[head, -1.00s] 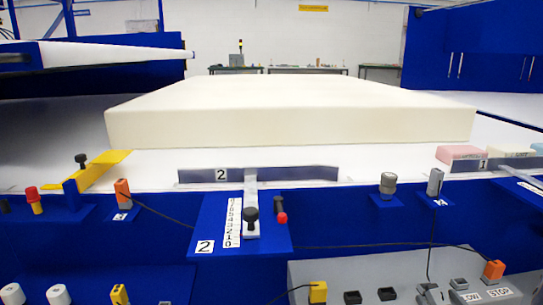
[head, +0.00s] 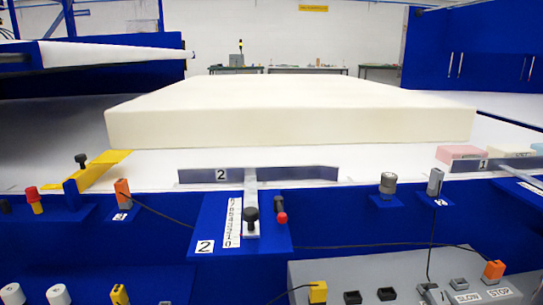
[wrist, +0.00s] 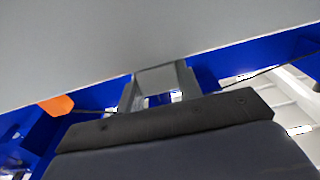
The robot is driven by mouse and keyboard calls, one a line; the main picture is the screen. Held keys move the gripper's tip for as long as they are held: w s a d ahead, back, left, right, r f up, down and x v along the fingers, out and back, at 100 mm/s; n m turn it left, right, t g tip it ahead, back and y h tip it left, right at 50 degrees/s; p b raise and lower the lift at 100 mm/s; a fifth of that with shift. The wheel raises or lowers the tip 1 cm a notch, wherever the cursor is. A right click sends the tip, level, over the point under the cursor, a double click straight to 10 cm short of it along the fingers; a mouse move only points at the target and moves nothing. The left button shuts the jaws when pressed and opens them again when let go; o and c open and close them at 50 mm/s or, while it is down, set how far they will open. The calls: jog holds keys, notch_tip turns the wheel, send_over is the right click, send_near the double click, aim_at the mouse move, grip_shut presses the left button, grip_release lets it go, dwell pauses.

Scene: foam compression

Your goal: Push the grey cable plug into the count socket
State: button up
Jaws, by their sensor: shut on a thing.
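My gripper (wrist: 160,86) shows only in the wrist view, its two grey fingers closed on a light grey block, which looks like the grey cable plug (wrist: 160,77). The plug's front end and any socket beyond it are hidden. A large plain grey surface (wrist: 90,50) fills the top of that view, close to the fingers. In the head view a grey panel (head: 340,270) at the lower right carries several dark sockets, among them one at the middle (head: 386,294). I cannot tell which is the count socket. A thin dark cable (head: 431,240) runs down to the panel.
An orange plug (head: 493,270) and a yellow plug (head: 318,292) stand on the panel. An orange piece (wrist: 56,105) shows left of the fingers in the wrist view. A large cream foam block (head: 290,125) lies behind the blue front with its ruler stop (head: 232,222).

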aim_at(442, 302)
jog(key=shift+c, duration=0.6)
jog(key=shift+r, duration=0.1)
jog(key=shift+r+p, duration=1.1)
jog(key=shift+r, duration=0.35)
